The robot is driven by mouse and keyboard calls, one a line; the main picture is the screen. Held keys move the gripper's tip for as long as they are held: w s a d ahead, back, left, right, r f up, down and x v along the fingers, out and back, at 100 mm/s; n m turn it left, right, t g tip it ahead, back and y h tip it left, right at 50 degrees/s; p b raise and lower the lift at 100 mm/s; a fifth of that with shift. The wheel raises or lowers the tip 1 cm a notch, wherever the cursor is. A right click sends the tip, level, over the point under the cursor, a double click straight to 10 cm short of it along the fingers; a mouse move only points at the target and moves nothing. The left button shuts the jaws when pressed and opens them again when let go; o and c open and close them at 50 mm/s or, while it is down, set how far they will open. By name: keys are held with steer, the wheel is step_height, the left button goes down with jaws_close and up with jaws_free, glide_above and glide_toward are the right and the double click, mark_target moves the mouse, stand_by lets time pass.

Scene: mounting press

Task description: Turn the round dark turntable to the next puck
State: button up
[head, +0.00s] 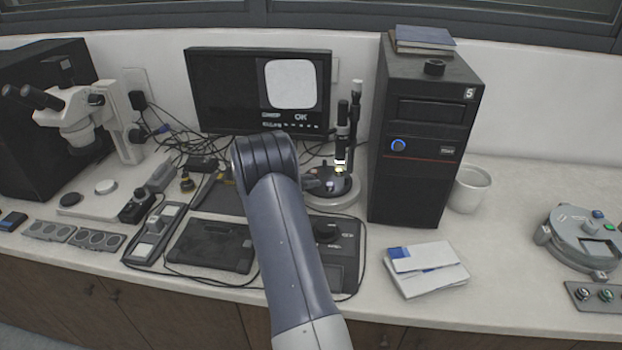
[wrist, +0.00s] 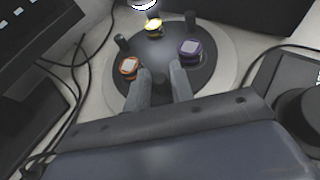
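The round dark turntable (wrist: 208,72) sits on a pale round base (wrist: 226,45) in the wrist view. It carries an orange-rimmed puck (wrist: 129,66) at left, a brightly lit yellow puck (wrist: 153,26) at the far side and a purple puck (wrist: 190,48) at right. Short dark pegs (wrist: 122,42) stand up between the pucks. My gripper (wrist: 160,72) is over the near side of the turntable, its two fingers apart, with a dark peg (wrist: 158,84) showing between them. I cannot tell whether either finger touches it. In the head view, the turntable (head: 343,186) is partly hidden by my arm.
An upright microscope tube (head: 343,130) stands over the turntable's far side. A black computer tower (head: 420,150) is close on the right, a monitor (head: 225,90) behind. Cables and a black control box (head: 345,240) lie near. White boxes (head: 425,270) lie in front of the tower.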

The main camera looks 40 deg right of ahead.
steer(key=shift+d+f, duration=0.15)
steer(key=shift+d, duration=0.25)
jaws_close()
